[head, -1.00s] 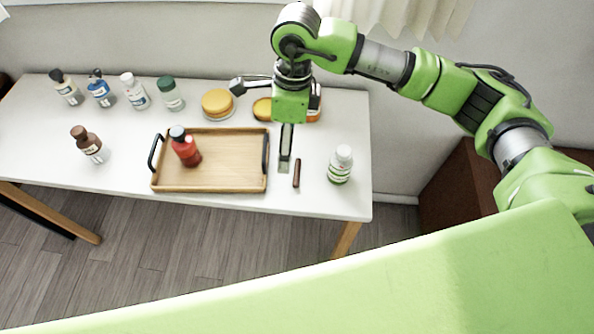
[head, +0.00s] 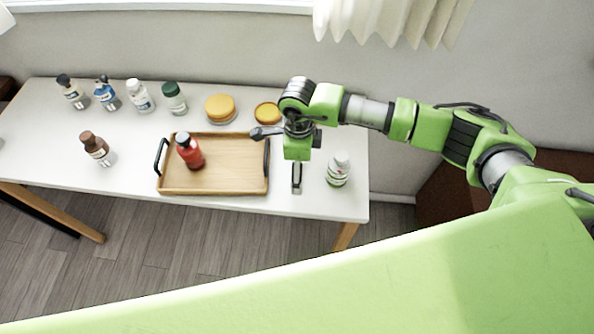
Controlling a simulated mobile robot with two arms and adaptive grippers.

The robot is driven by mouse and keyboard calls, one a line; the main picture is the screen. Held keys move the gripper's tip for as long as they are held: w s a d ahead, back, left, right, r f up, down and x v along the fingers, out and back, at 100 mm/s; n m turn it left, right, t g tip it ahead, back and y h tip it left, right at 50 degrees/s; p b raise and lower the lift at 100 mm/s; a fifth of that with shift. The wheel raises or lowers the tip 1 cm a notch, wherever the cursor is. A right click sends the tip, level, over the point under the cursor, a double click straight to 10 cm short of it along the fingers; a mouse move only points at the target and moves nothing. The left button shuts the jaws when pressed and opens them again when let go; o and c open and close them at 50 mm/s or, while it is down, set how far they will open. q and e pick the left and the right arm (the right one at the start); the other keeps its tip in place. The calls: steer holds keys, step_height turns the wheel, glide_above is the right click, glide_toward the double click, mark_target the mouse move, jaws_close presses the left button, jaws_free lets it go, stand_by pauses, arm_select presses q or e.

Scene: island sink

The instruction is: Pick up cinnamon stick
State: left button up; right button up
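My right gripper (head: 296,180) points down at the front right part of the white table, just right of the tray. It is at the spot where the brown cinnamon stick lay in the earlier view. The stick itself is not clearly visible now; the gripper and its finger cover that spot. I cannot tell whether the fingers are open or shut, or whether they touch the stick. My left gripper is not in view.
A wooden tray (head: 225,183) holding a red bottle (head: 190,153) is left of my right gripper. A white-green bottle (head: 339,170) stands close on its right. Several bottles, a yellow-orange round container (head: 220,107) and a smaller one (head: 267,112) stand behind. The table's front edge is near.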

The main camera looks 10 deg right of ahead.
steer(key=shift+f, duration=0.9)
steer(key=c, duration=0.8)
steer(key=shift+r, duration=0.1)
